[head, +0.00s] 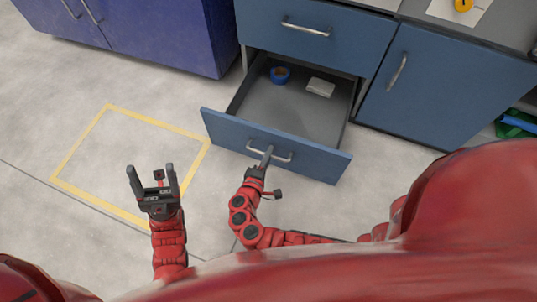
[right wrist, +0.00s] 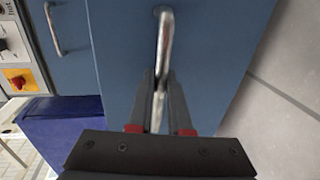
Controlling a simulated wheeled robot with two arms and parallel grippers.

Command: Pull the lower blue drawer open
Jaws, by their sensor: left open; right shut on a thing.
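The lower blue drawer (head: 318,159) is pulled out from the cabinet in the head view, showing its grey inside. Its metal handle (head: 284,159) runs across the front panel. My right gripper (head: 266,156) is shut on this handle. In the right wrist view the handle (right wrist: 165,45) runs between the dark fingers of my right gripper (right wrist: 158,95), against the blue panel. My left gripper (head: 152,178) is open and empty, to the left of the drawer above the floor.
A blue roll (head: 280,75) and a pale block (head: 320,87) lie inside the drawer. An upper drawer (head: 310,35) above it is closed, and a cupboard door (head: 405,85) stands to the right. A yellow-taped rectangle (head: 80,147) marks clear floor at left, before a dark blue cabinet (head: 150,35).

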